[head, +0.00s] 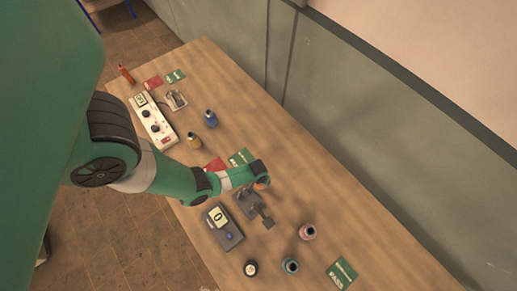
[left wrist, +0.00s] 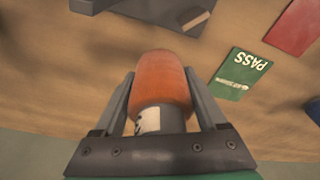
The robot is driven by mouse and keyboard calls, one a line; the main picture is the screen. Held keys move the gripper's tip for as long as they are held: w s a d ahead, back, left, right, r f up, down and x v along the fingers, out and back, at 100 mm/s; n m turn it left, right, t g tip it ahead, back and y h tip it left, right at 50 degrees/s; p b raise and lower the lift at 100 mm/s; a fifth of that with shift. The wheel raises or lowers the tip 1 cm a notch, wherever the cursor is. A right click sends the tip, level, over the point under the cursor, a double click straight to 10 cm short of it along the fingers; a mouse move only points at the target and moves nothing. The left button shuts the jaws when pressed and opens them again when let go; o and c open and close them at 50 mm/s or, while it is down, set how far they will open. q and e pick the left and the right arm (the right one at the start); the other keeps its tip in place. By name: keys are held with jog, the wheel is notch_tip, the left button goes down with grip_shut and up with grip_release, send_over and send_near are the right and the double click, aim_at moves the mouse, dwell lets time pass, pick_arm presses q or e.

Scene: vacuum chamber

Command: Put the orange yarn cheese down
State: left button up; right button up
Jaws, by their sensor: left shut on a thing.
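The orange yarn cheese (left wrist: 162,85) fills the middle of the left wrist view, with a pale labelled core showing below its orange winding. My left gripper (left wrist: 162,98) is shut on it, one finger on each side. In the head view my left gripper (head: 257,188) is over the table beside the grey scale, and only a small bit of the orange cheese (head: 263,184) shows past the arm. I cannot tell whether the cheese touches anything below. My right gripper is not in view.
The scale (head: 222,226) reads 0. Green PASS cards lie near the gripper (head: 241,157) and at the front right (head: 341,272). A white control box (head: 153,121) is farther back.

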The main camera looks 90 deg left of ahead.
pick_arm(q)
jog(key=shift+s+a+f, duration=0.1)
jog(key=shift+a+f, duration=0.15)
jog(key=shift+f, duration=0.35)
jog(key=f+b, duration=0.2)
jog(key=b, duration=0.1)
jog(key=f+b, duration=0.1)
jog(key=shift+s+a+f, duration=0.15)
jog(key=shift+a+f, duration=0.2)
jog(key=shift+f, duration=0.05)
jog(key=shift+r, duration=0.2)
jog(key=shift+f, duration=0.15)
jog(key=o, duration=1.4)
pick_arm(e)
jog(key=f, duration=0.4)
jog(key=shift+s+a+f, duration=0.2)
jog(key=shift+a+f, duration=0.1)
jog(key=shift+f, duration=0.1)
